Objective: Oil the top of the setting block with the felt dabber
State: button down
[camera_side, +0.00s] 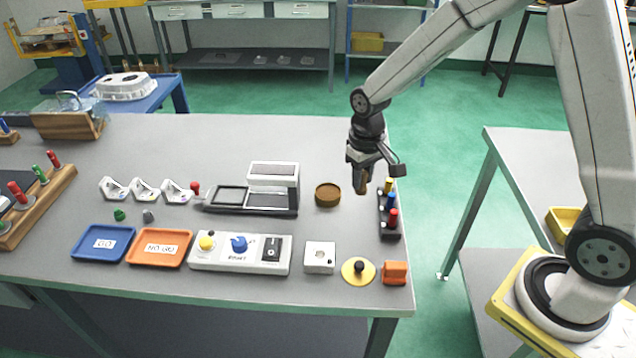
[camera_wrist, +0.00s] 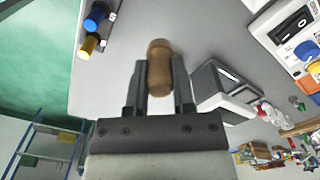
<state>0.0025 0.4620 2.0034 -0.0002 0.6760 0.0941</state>
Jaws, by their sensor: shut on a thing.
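The felt dabber (camera_side: 362,185) has a brown wooden handle, and my gripper (camera_side: 364,166) is shut on it above the right part of the bench. In the wrist view the dabber (camera_wrist: 159,68) sits between my two fingers (camera_wrist: 159,90); its felt end cannot be made out. A round brown pot (camera_side: 327,194) stands just left of my gripper.
A dark rack with yellow, blue and red handles (camera_side: 390,211) stands close right of my gripper. A grey-and-black fixture (camera_side: 272,176) lies left of the pot. A control panel (camera_side: 240,254), a yellow disc with black knob (camera_side: 358,271) and an orange block (camera_side: 395,273) line the front.

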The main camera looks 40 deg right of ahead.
jog(key=shift+s+n, duration=0.6)
jog(key=shift+a, duration=0.1)
jog(key=w+a, duration=0.1)
jog(key=a, duration=1.5)
jog(key=shift+w, duration=0.15)
jog(key=shift+a, duration=0.1)
